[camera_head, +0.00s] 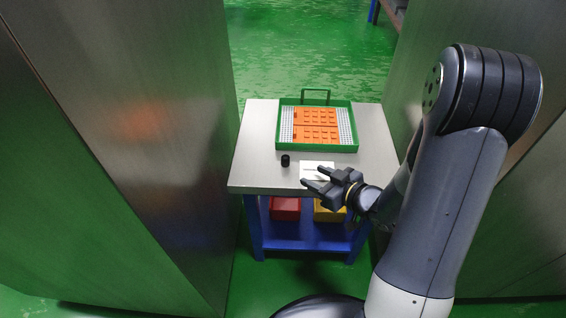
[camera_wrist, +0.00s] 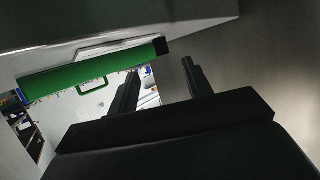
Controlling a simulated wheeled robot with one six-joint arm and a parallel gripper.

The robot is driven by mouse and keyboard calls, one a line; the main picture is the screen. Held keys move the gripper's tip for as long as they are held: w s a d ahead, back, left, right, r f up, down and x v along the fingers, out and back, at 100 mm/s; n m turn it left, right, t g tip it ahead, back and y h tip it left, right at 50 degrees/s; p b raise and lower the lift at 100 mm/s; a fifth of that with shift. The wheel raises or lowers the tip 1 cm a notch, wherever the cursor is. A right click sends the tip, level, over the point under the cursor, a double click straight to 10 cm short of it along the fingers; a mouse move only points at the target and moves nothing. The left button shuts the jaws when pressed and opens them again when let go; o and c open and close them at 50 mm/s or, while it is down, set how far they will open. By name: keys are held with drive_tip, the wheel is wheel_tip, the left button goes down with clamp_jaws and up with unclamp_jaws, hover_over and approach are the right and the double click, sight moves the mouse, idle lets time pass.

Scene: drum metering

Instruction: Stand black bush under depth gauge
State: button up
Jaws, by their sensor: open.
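The black bush (camera_head: 285,160) is a small dark cylinder standing upright on the front part of the grey table top, in front of the green tray. My gripper (camera_head: 311,175) is open and empty, over the front edge area of the table, to the right of the bush and apart from it. In the wrist view my gripper (camera_wrist: 160,70) shows two separated dark fingers with nothing between them. The bush cannot be made out in the wrist view. I cannot pick out a depth gauge in either view.
A green tray (camera_head: 278,148) with orange blocks (camera_head: 318,134) stands on the table (camera_head: 250,170); a green loop rises behind it. A white card (camera_head: 317,164) lies near my gripper. Red (camera_head: 285,208) and yellow (camera_head: 328,213) bins sit below. Tall grey panels flank the table.

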sight(288, 163)
drive_tip(key=b+x, duration=0.2)
drive_tip(key=x, duration=0.8)
drive_tip(key=shift+w+a, duration=0.1)
drive_tip(key=shift+a, duration=0.05)
drive_tip(key=shift+c, duration=0.5)
drive_tip(key=shift+r, duration=0.1)
clamp_jaws()
